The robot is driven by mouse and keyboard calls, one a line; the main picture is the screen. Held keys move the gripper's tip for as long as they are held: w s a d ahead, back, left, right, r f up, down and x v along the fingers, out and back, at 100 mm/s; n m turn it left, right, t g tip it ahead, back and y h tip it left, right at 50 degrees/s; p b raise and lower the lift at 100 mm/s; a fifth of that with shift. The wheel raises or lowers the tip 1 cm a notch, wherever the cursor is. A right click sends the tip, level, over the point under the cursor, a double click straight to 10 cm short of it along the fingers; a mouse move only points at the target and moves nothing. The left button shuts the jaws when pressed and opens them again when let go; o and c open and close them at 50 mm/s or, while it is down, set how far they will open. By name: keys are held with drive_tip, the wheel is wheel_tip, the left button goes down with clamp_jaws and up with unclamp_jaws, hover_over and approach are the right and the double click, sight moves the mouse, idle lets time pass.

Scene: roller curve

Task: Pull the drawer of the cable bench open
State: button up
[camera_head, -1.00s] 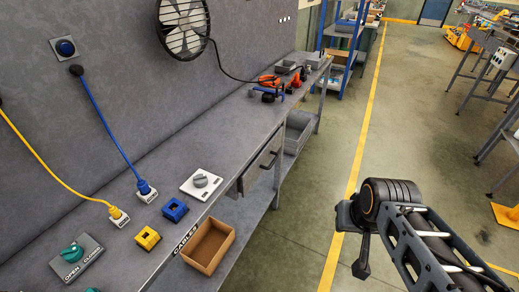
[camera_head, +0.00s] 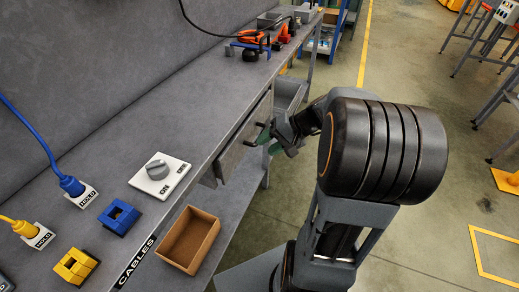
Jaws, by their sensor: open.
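The cable bench (camera_head: 150,125) is a long grey bench with a CABLES label on its front edge. Its drawer (camera_head: 236,150) is a grey front under the bench top, with a dark bar handle (camera_head: 256,133). The drawer looks shut. My gripper (camera_head: 271,136) is at the drawer front, close to the handle, with greenish fingertips. It is open. I cannot tell whether the handle lies between the fingers or whether they touch it. My own arm covers part of the view to the right of the drawer.
A white ON switch plate (camera_head: 160,174), a blue socket block (camera_head: 119,217) and a yellow block (camera_head: 76,266) sit on the bench top. A cardboard box (camera_head: 189,240) is below the front edge. Orange tools (camera_head: 280,37) lie at the far end.

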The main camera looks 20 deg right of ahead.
drive_tip(key=w+d+f+m+t+y+b, duration=0.1)
drive_tip(key=w+d+f+m+t+b, duration=0.1)
drive_tip(key=d+f+t+b, duration=0.3)
drive_tip(key=w+d+f+m+t+y, duration=0.1)
drive_tip(key=w+d+f+m+t, duration=0.1)
drive_tip(key=d, duration=0.5)
drive_tip(key=x, duration=0.8)
drive_tip(key=b+x, duration=0.1)
drive_tip(key=x, duration=0.4)
drive_tip(key=shift+w+d, duration=0.35)
drive_tip(key=shift+c, duration=0.4)
clamp_jaws()
